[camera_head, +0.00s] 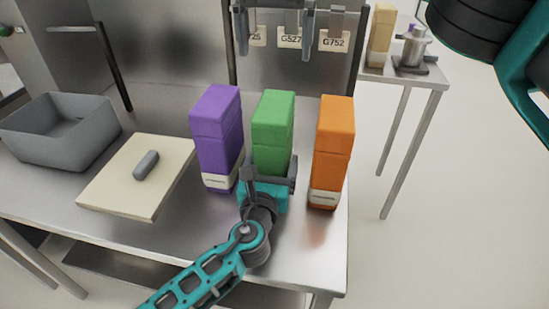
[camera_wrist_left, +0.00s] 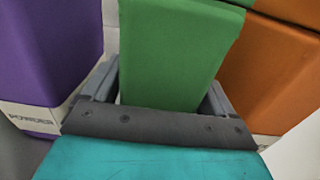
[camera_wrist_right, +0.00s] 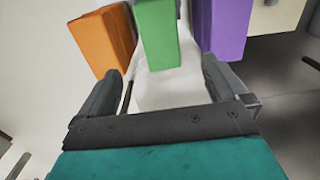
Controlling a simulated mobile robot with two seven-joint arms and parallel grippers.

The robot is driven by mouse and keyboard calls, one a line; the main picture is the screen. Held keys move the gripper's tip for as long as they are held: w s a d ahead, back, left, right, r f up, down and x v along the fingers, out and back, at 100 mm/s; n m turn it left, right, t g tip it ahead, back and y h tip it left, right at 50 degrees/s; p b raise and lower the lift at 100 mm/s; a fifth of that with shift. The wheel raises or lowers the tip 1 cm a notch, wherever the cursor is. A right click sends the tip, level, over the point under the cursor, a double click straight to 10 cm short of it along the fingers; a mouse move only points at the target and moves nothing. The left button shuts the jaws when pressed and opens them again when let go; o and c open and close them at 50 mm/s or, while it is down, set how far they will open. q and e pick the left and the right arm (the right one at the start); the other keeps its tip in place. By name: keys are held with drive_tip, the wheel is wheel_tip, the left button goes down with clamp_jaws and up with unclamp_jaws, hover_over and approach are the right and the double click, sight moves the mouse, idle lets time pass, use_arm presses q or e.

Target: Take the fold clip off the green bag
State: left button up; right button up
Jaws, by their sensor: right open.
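The green bag (camera_head: 272,125) stands upright between the purple and orange bags, its top folded over. I cannot make out a clip on it. My left gripper (camera_head: 268,178) is low at its front, a finger on each side. In the left wrist view the green bag (camera_wrist_left: 175,55) fills the gap between the fingers (camera_wrist_left: 160,95), so the gripper looks shut on it. My right gripper (camera_wrist_right: 165,90) is open and empty; its wrist view shows the green bag (camera_wrist_right: 157,35) beyond the fingertips. The gripper itself is not visible in the head view.
The purple bag (camera_head: 217,140) and orange bag (camera_head: 332,150) stand close on either side. A cutting board (camera_head: 120,190) with a small grey object (camera_head: 146,165) and a grey bin (camera_head: 62,132) are at the left. Hanging tools (camera_head: 290,25) are behind. My right arm crosses the upper right.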

sight(274, 105)
use_arm(q)
drive_tip(key=c, duration=1.1)
drive_tip(key=shift+c, duration=0.2)
use_arm(e)
drive_tip(key=f+t+h, duration=0.1)
drive_tip(key=s+f+t+h, duration=0.1)
drive_tip(key=f+t, duration=0.1)
drive_tip(key=shift+s+d+m+t+h, duration=0.15)
drive_tip(key=shift+m+t+h, duration=0.15)
drive_tip(key=shift+h, duration=0.1)
drive_tip(key=shift+s+f+t, duration=0.4)
drive_tip(key=shift+s+t, duration=0.15)
drive_tip(key=shift+t, duration=0.35)
drive_tip(key=shift+s+a+f+t+y, duration=0.6)
drive_tip(key=shift+s+a+f+t, duration=0.25)
drive_tip(key=shift+s+t, duration=1.15)
drive_tip(key=shift+g, duration=0.3)
drive_tip(key=x, duration=1.1)
drive_tip(key=shift+d+f, duration=0.1)
drive_tip(key=shift+f, duration=0.2)
drive_tip(key=c, duration=1.2)
use_arm(q)
drive_tip(key=shift+f, duration=0.1)
use_arm(e)
drive_tip(key=shift+o, duration=0.2)
